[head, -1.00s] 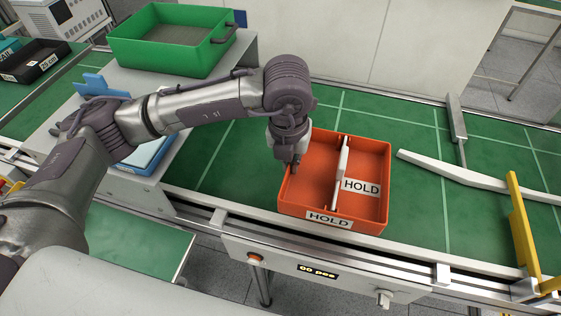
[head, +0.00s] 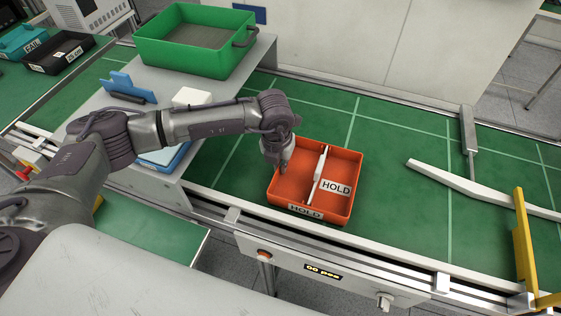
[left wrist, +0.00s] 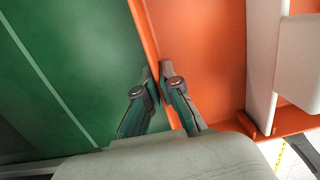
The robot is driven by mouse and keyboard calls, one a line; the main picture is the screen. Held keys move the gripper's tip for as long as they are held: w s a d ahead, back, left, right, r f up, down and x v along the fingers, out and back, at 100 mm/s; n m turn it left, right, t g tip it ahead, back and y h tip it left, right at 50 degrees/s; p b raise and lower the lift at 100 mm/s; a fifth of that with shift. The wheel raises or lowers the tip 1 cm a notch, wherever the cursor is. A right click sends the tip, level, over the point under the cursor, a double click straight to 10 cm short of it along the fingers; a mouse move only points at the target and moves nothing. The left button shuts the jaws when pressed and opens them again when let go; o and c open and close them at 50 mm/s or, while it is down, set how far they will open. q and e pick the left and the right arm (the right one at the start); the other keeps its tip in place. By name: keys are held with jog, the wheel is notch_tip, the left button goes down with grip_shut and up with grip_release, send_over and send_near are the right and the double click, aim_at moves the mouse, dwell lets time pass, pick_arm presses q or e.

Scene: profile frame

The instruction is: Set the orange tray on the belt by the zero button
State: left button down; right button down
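The orange tray (head: 354,185) has a white divider and HOLD labels. It is at the front of the green belt (head: 400,215), on it or just above it; I cannot tell which. My left gripper (head: 275,175) is at its left wall. In the left wrist view, the gripper's fingers (left wrist: 158,72) are closed on that wall (left wrist: 146,30), one on each side. An orange button (head: 264,255) is on the panel below the belt's front rail, below and left of the tray; its marking is unreadable. My right gripper is out of view.
A white guide bar (head: 470,187) and a yellow post (head: 522,240) stand right of the tray. A grey stand (head: 225,85) with a green bin (head: 195,70) is to the left. The belt behind the tray is clear.

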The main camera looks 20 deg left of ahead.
pick_arm(q)
jog(key=shift+d+f, duration=0.1)
jog(key=shift+f, duration=0.05)
jog(key=c, duration=1.3)
grip_release()
jog(key=shift+r, duration=0.2)
jog(key=r, duration=0.4)
jog(key=s+r+b, duration=0.1)
jog(key=r, duration=0.3)
jog(key=r+b, duration=0.1)
jog(key=r, duration=0.3)
jog(key=shift+s+a, duration=0.25)
jog(key=shift+s+f, duration=0.1)
jog(key=shift+f, duration=0.05)
